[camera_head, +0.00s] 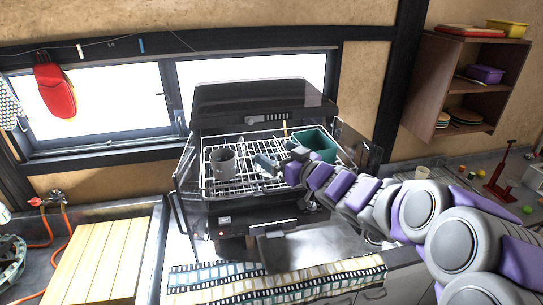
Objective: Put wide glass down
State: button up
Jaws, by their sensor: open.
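A grey cup-like vessel (222,160) stands upright on the left part of the wire rack (247,186). It is the likeliest match for the wide glass, but I cannot tell whether it is glass. My gripper (265,163) is open just above the rack, to the right of the vessel and apart from it. A dark green bin (318,143) sits at the back right of the rack, behind my wrist. My arm reaches in from the right and hides part of the rack's right side.
The rack belongs to an open black appliance with a raised lid (262,97). A striped towel (275,279) lies in front. A slatted wooden board (98,262) is at left. A wooden shelf (417,87) and red stand (500,178) are at right.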

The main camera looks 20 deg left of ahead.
jog(key=s+d, duration=0.1)
jog(key=s, duration=0.1)
jog(key=s+d+p, duration=0.1)
jog(key=s+d, duration=0.1)
jog(key=shift+s+d, duration=0.1)
jog(key=shift+s, duration=0.05)
jog(key=d+f+m+t+h, duration=0.3)
jog(key=d+h, duration=0.6)
jog(key=d, duration=0.8)
jog(key=s+d+f+m+g+h, duration=0.2)
jog(key=s+d+h, duration=0.15)
jog(key=d, duration=0.25)
jog(key=s+d+f+m+g+h, duration=0.1)
jog(key=s+d+f+m+h, duration=0.1)
jog(key=s+d+f+m, duration=0.3)
jog(key=s+d+f+m+g, duration=0.15)
jog(key=s+g, duration=0.95)
jog(key=s, duration=2)
notch_tip(320, 180, down, 6)
jog(key=b, duration=0.5)
jog(key=shift+d+f, duration=0.15)
jog(key=shift+d, duration=0.05)
